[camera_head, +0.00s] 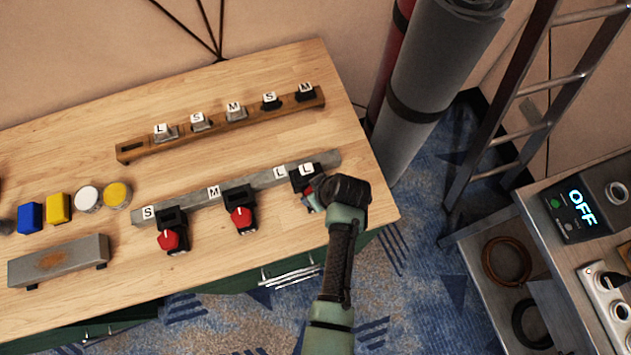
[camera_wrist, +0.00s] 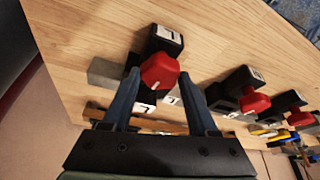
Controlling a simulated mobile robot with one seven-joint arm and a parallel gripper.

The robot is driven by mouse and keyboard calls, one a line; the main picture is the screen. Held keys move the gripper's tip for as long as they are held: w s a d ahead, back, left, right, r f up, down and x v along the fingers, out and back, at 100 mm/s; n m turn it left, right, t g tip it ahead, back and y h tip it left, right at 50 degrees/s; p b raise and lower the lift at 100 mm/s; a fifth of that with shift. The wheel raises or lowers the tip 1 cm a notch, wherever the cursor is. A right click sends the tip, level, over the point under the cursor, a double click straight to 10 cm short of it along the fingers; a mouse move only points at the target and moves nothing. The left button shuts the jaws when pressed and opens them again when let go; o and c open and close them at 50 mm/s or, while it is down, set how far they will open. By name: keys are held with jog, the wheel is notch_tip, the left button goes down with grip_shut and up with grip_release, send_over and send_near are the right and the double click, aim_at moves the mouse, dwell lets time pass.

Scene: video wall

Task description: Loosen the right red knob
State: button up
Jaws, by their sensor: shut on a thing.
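The right red knob sits on the right black clamp (camera_head: 301,178) on the grey metal bar. In the wrist view the right red knob (camera_wrist: 159,71) lies between the tips of my blue fingers, and my gripper (camera_wrist: 158,82) is shut on it. In the head view my gripper (camera_head: 313,200) and wrist cover most of this knob. The middle red knob (camera_head: 242,214) and left red knob (camera_head: 169,239) sit on their own black clamps, apart from my gripper.
The grey bar (camera_head: 190,203) lies on the wooden table (camera_head: 90,150). Behind it is a wooden rail (camera_head: 215,127) with several lettered pieces. Coloured buttons (camera_head: 58,208) and a grey block (camera_head: 60,262) stand at left. A ladder (camera_head: 500,110) and a panel reading OFF (camera_head: 575,208) are at right.

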jog(key=shift+n, duration=0.5)
jog(key=o, duration=1.1)
jog(key=shift+d+r, duration=0.1)
jog(key=b+v, duration=0.1)
jog(key=v, duration=1.1)
jog(key=shift+d+r, duration=0.15)
jog(key=shift+r, duration=0.2)
